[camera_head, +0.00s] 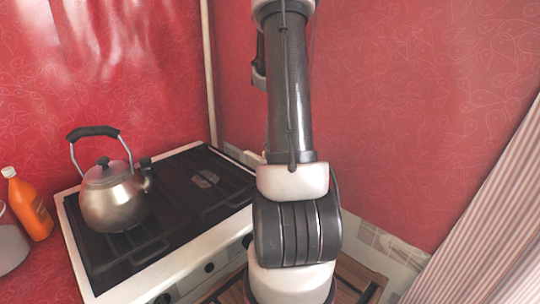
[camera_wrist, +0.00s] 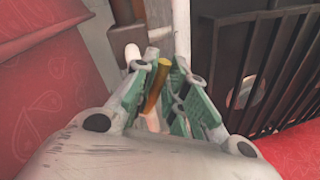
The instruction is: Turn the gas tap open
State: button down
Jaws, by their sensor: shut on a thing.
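In the wrist view my gripper (camera_wrist: 160,88) has its green-padded fingers closed around a narrow brass-coloured piece (camera_wrist: 154,84), which looks like the handle of the gas tap. A white pipe (camera_wrist: 181,22) runs up just behind the fingers. The rest of the tap is hidden by the fingers, and I cannot tell how far its handle is turned. In the head view my arm fills the middle; neither my gripper nor the tap can be seen there.
A stove (camera_head: 158,246) stands left of my arm, with a metal kettle (camera_head: 113,198) on it. An orange bottle (camera_head: 30,206) is at the far left. A striped curtain (camera_head: 490,225) hangs at right. In the wrist view a dark slatted rack (camera_wrist: 262,58) is close on the right.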

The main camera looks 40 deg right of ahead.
jog(key=shift+d+n, duration=0.2)
jog(key=shift+n, duration=0.1)
jog(key=c, duration=1.4)
grip_release()
jog(key=shift+c, duration=0.2)
jog(key=shift+r, duration=0.1)
notch_tip(320, 180, up, 10)
